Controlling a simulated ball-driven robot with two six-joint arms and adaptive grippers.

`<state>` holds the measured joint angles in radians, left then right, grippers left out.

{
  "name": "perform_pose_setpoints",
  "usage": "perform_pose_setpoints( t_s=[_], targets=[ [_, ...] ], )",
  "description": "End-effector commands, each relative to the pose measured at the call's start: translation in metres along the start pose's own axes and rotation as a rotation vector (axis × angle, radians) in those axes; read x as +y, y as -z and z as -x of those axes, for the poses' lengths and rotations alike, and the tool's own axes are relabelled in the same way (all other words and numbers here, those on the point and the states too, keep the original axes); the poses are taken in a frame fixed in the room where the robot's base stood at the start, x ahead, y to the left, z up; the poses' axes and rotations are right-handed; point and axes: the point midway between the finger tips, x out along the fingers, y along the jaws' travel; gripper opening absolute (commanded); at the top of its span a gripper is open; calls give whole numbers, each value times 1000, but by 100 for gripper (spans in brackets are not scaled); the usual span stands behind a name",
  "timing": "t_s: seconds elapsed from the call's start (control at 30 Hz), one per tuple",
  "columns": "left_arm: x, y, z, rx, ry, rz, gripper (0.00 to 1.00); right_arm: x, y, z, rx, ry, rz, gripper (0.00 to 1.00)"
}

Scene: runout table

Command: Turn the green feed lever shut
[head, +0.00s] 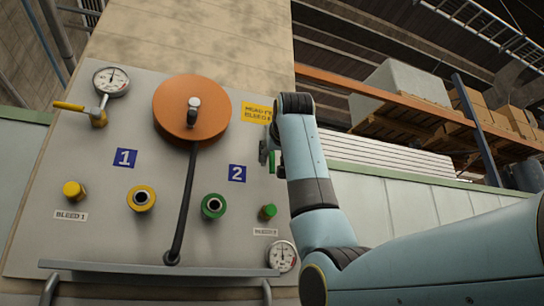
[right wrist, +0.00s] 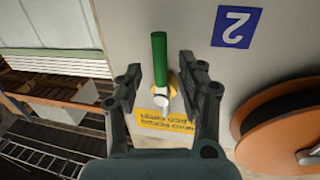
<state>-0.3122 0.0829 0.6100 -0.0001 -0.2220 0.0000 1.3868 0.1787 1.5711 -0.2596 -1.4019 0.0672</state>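The green feed lever (right wrist: 160,58) shows in the right wrist view as a straight rod pointing up in that picture from a small valve body (right wrist: 162,97). In the head view a bit of the lever (head: 271,162) shows beside my arm, and the rest is hidden. My right gripper (right wrist: 160,72) is open, with one finger on each side of the lever and a visible gap to both. In the head view the right gripper (head: 266,152) is at the panel's right edge, mostly behind my arm. My left gripper is not in view.
The grey panel (head: 100,215) carries a yellow lever (head: 70,106), an orange reel (head: 180,100) with a black hose, gauges (head: 111,81), a yellow port (head: 141,198), a green port (head: 213,206) and a green bleed knob (head: 268,211). A rail (head: 150,268) runs along its bottom.

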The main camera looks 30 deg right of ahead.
Motion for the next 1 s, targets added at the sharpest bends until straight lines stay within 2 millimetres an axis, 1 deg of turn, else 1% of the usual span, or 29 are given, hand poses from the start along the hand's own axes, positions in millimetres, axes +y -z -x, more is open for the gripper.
perform_pose_setpoints(
  t_s=[0.03, 0.1, 0.23, 0.37, 0.57, 0.87, 1.0],
  targets=[
    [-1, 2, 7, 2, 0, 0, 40, 1, 2, -9, -4, -2, 1, 39],
    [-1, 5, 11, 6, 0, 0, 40, 1, 2, -20, -3, -2, 2, 39],
    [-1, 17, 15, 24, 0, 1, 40, 0, 1, -32, -2, 0, 1, 39],
    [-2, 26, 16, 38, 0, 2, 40, 0, -1, -36, -1, 0, 0, 39],
    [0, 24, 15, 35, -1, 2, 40, 0, -1, -36, 0, 0, 0, 39],
    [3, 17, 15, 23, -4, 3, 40, 0, -1, -36, 0, 0, 0, 1],
    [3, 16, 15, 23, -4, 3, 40, 0, -1, -36, 0, 0, 0, 0]
  ],
)
